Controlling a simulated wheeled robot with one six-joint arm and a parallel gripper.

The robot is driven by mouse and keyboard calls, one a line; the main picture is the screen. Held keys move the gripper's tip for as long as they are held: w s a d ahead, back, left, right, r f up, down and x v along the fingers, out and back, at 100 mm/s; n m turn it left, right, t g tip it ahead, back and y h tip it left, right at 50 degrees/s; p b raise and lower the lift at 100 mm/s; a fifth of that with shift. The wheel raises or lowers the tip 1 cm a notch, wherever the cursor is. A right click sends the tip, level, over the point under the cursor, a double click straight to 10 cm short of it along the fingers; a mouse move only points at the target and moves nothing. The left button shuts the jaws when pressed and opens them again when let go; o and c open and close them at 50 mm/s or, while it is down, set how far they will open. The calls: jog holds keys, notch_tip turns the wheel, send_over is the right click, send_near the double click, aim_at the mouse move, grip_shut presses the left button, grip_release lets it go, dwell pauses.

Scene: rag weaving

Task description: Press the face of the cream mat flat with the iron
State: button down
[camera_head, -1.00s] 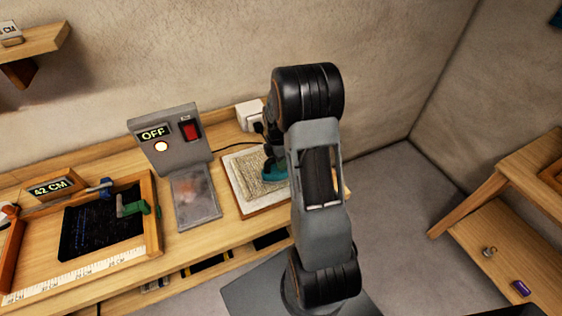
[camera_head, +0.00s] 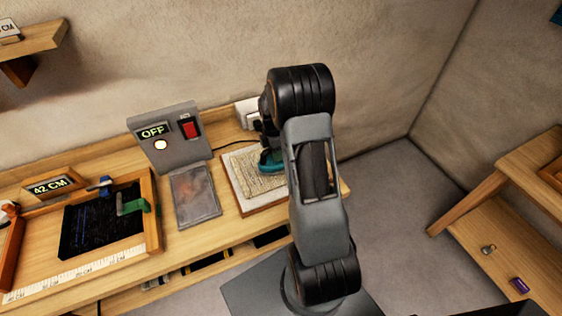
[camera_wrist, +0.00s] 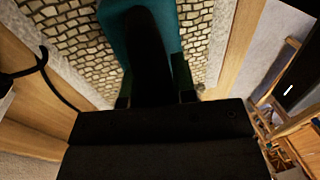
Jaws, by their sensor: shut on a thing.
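The cream mat (camera_head: 250,185) lies on a pale padded board (camera_head: 238,200) with a wooden edge, on the bench. Its woven face (camera_wrist: 75,45) fills the top of the wrist view. The teal iron (camera_head: 270,168) is on the right part of the mat, partly hidden by my arm. In the wrist view the iron (camera_wrist: 184,50) shows teal with a dark handle. My gripper (camera_wrist: 155,98) is shut on the iron's handle. I cannot tell whether the iron's sole presses fully on the mat.
A grey control box (camera_head: 165,140) reads OFF, with a red switch and a lit lamp. A metal plate (camera_head: 195,195) lies before it. A wooden frame (camera_head: 152,215) with dark cloth and clamps sits left. A dark cord (camera_wrist: 60,90) runs beside the mat.

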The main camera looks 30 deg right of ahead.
jog(key=shift+s+a, duration=0.15)
jog(key=shift+s, duration=0.95)
jog(key=shift+s+a, duration=0.1)
jog(key=shift+s, duration=1)
jog(key=shift+s, duration=0.1)
jog(key=shift+s+a, duration=0.2)
jog(key=shift+s, duration=0.95)
jog(key=shift+w+d, duration=0.15)
jog(key=shift+w, duration=1)
jog(key=shift+w+d, duration=0.15)
jog(key=shift+w, duration=1)
jog(key=shift+w+d, duration=0.2)
jog(key=shift+w, duration=1.05)
jog(key=shift+s, duration=0.1)
jog(key=shift+s+a, duration=0.15)
jog(key=shift+s, duration=0.95)
jog(key=shift+s+a, duration=0.15)
jog(key=shift+s, duration=0.95)
